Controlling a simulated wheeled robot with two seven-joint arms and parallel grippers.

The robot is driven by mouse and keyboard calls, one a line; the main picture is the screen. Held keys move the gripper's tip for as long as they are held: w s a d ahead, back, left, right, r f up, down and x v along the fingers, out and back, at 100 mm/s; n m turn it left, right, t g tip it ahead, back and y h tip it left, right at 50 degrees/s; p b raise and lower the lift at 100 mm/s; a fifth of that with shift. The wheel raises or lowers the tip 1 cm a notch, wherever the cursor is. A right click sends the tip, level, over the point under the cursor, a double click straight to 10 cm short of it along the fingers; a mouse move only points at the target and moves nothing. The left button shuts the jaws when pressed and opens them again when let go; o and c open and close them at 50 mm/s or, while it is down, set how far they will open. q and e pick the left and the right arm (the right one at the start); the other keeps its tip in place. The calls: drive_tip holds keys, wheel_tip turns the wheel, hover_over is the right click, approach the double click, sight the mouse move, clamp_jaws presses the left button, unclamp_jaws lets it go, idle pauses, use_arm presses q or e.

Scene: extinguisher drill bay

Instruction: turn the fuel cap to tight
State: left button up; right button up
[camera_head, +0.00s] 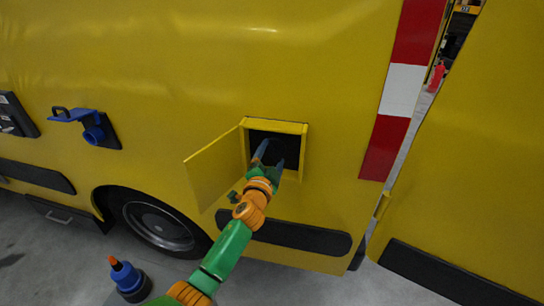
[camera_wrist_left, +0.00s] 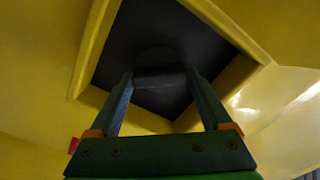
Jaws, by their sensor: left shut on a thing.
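The fuel cap (camera_wrist_left: 159,76) is dark and sits in the dark square recess (camera_head: 275,141) of the yellow vehicle side. The recess has a yellow frame, and its yellow flap (camera_head: 214,168) stands open to the left. My left gripper (camera_head: 270,157) reaches into the recess from below. In the left wrist view its two fingers (camera_wrist_left: 160,80) are shut on the cap, one on each side. The cap is almost black against the dark back, so its turn angle and any marks cannot be read. My right gripper is in neither view.
A blue fitting (camera_head: 92,132) sticks out of the vehicle side at the left. A blue bottle with an orange tip (camera_head: 125,276) stands at the lower left, near the wheel (camera_head: 158,222). A red and white strip (camera_head: 399,92) runs down the vehicle's right edge.

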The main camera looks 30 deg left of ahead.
use_arm(q)
drive_tip(key=m, duration=0.4)
drive_tip(key=shift+r+m, duration=0.1)
drive_tip(key=shift+m, duration=1.6)
drive_tip(key=shift+a, duration=0.1)
drive_tip(key=o, duration=1.1)
drive_tip(key=shift+o, duration=0.3)
drive_tip(key=shift+w, duration=0.1)
drive_tip(key=shift+a, duration=0.1)
drive_tip(key=v, duration=0.7)
